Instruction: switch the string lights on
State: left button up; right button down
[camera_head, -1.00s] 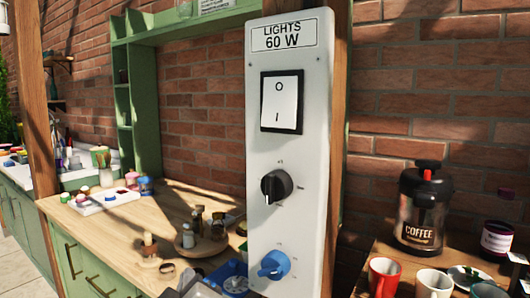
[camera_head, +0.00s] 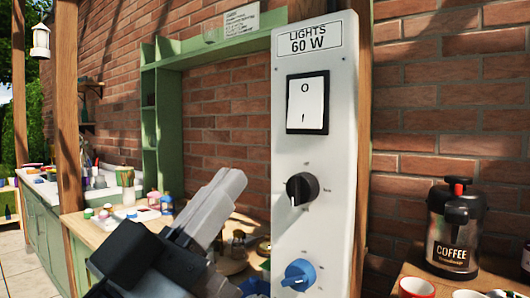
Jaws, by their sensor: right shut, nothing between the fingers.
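A tall white panel (camera_head: 337,170) labelled "LIGHTS 60 W" stands upright against a wooden post. Near its top is a white rocker switch (camera_head: 307,104) in a black frame, marked O above and I below. I cannot tell which half is pressed in. Below it are a black knob (camera_head: 301,188) and a blue knob (camera_head: 299,275). My right gripper (camera_head: 226,187) is in the lower left, its pale fingers shut and empty, pointing up and right. In the picture it is left of the panel, below the switch's height, and not touching the switch. My left gripper is out of view.
A wooden counter (camera_head: 90,234) with small jars and a green shelf (camera_head: 150,125) stand behind, at left. A coffee dispenser (camera_head: 455,228) and cups (camera_head: 416,287) are at lower right. The space in front of the switch looks clear.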

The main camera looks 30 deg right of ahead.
aim_at(304, 112)
jog(key=shift+w+d+f+p+x, duration=0.1)
jog(key=shift+d+f+p+x, duration=0.2)
jog(key=shift+p+x, duration=1.2)
jog(key=shift+w+d+f+p+x, duration=0.15)
jog(key=shift+d+f+p+x, duration=0.2)
jog(key=shift+x, duration=2.25)
jog(key=shift+w+d+f+p+x, duration=0.15)
jog(key=shift+f+p+x, duration=0.55)
jog(key=shift+x, duration=1.35)
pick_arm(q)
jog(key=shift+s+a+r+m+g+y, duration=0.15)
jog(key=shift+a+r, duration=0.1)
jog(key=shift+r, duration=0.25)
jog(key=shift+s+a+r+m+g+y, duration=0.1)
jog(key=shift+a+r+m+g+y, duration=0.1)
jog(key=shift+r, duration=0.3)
pick_arm(e)
jog(key=shift+r, duration=0.2)
